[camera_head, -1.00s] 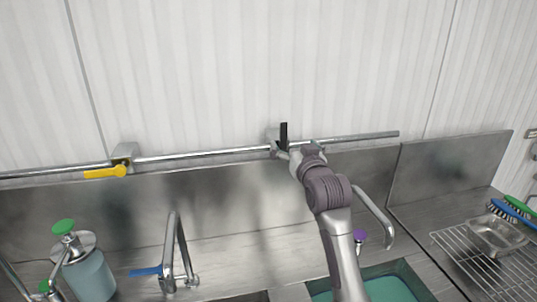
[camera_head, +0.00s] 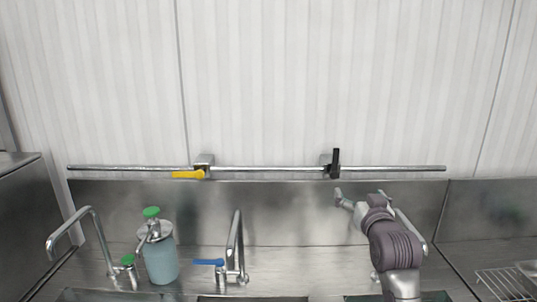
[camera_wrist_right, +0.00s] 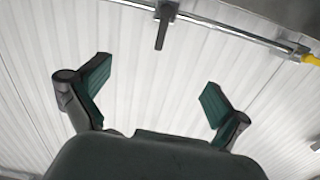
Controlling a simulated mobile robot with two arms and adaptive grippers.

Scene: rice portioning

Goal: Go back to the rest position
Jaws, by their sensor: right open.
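My right arm comes up from the bottom right in the head view. Its gripper (camera_head: 341,197) is near the steel back panel, below the wall rail. In the right wrist view the right gripper (camera_wrist_right: 155,92) has its two green-padded fingers spread wide, with nothing between them. The ribbed white wall and the rail lie beyond the fingers. My left gripper is not in view.
A wall rail (camera_head: 270,169) carries a yellow handle (camera_head: 187,175) and a black handle (camera_head: 335,162). A soap dispenser (camera_head: 160,258) and a blue-handled faucet (camera_head: 236,245) stand left of my arm. A wire rack (camera_head: 505,284) is at bottom right.

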